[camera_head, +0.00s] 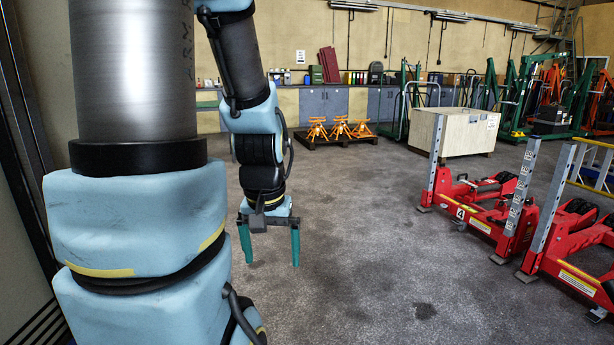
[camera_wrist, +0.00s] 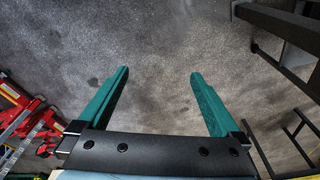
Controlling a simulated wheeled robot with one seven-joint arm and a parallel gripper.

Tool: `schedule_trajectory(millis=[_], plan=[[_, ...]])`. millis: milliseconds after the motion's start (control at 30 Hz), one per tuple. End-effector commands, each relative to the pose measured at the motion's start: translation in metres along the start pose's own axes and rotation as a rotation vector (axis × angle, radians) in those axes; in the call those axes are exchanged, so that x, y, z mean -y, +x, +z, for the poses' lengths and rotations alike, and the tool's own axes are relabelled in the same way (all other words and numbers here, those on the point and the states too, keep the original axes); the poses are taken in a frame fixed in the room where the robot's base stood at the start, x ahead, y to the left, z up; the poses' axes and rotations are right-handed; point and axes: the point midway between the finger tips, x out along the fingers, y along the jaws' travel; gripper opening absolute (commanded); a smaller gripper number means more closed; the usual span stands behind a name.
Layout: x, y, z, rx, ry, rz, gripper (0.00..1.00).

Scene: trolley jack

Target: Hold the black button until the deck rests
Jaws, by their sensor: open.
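My gripper (camera_head: 271,250) hangs over the bare floor in the head view, with its two green fingers pointing down. It is open and empty. The wrist view shows the same gripper (camera_wrist: 160,85) with its fingers wide apart and only grey floor between them. I see no black button and no deck that I can make out in either view. Red lifting machines with grey upright posts stand at the right; the nearer-left one (camera_head: 481,222) carries a number 4 label. Whether one of them bears the deck or button, I cannot tell.
A pale wooden crate (camera_head: 455,131) stands beyond the red machines. Orange stands (camera_head: 340,128) sit on a low pallet at the back. Green hoists and grey cabinets (camera_head: 322,105) line the far wall. In the wrist view a dark metal frame (camera_wrist: 285,30) is at upper right. The middle floor is clear.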

Motion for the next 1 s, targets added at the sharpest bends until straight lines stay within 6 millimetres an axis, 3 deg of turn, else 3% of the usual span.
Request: schedule_trajectory(millis=[67,900,1000], plan=[[-0.0003,0.0001,-0.0001,0.001,0.000,0.000,0.94],[-0.0008,0.0002,-0.0001,0.002,-0.001,0.001,0.00],[-0.0007,0.0002,-0.0002,0.002,-0.001,0.001,0.00]])
